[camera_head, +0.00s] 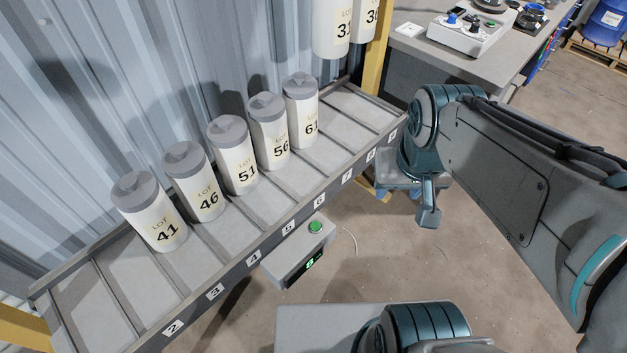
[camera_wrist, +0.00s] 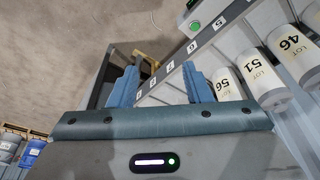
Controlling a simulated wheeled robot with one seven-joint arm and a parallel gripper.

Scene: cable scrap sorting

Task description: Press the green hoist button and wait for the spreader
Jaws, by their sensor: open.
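The green button (camera_head: 316,227) sits on top of a small grey control box (camera_head: 283,262) fixed below the front edge of the slotted shelf. The box front has a lit green display, too small to read surely. In the wrist view the green button (camera_wrist: 194,26) shows near the top edge, beyond and right of my fingers. My gripper (camera_head: 428,208) is right of the box and apart from it. In the wrist view my gripper (camera_wrist: 160,78) has its two blue fingers spread, with nothing between them. I cannot pick out a spreader in either view.
White canisters, including lot 51 (camera_head: 233,158), stand on the numbered shelf (camera_head: 350,103) against a corrugated wall. Two more canisters (camera_head: 333,30) show higher up, cut off. A workbench (camera_head: 410,45) with devices and a blue drum (camera_head: 606,22) stand behind. Floor between box and gripper is clear.

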